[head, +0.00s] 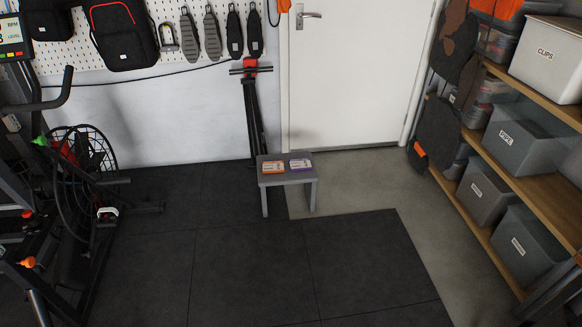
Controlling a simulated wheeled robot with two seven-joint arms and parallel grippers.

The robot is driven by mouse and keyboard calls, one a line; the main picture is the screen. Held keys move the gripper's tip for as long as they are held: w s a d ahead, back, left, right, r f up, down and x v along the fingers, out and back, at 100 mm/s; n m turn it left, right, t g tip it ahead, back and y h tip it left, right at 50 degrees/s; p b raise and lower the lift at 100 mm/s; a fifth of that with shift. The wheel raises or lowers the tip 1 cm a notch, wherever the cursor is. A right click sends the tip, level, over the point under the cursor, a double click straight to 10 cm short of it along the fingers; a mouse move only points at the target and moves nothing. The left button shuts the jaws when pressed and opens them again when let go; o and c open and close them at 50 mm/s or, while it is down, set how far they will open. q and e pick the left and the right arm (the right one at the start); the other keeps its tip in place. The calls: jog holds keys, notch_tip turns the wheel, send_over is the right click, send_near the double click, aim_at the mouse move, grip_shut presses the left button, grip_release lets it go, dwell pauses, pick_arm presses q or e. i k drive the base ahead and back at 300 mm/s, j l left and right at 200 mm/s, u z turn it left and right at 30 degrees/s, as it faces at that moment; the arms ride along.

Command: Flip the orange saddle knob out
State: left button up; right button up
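An exercise bike (75,190) stands at the left edge, partly cut off by the picture. The saddle cannot be made out clearly. Neither of my grippers is in view.
A small grey step stool (287,170) with two small boxes stands before the white door (357,75). Shelves with bins (527,135) line the right side. The dark floor mat (260,270) in the middle is clear. Dark bars (550,294) show at the lower right.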

aim_at(30, 262)
jog(key=u, duration=1.55)
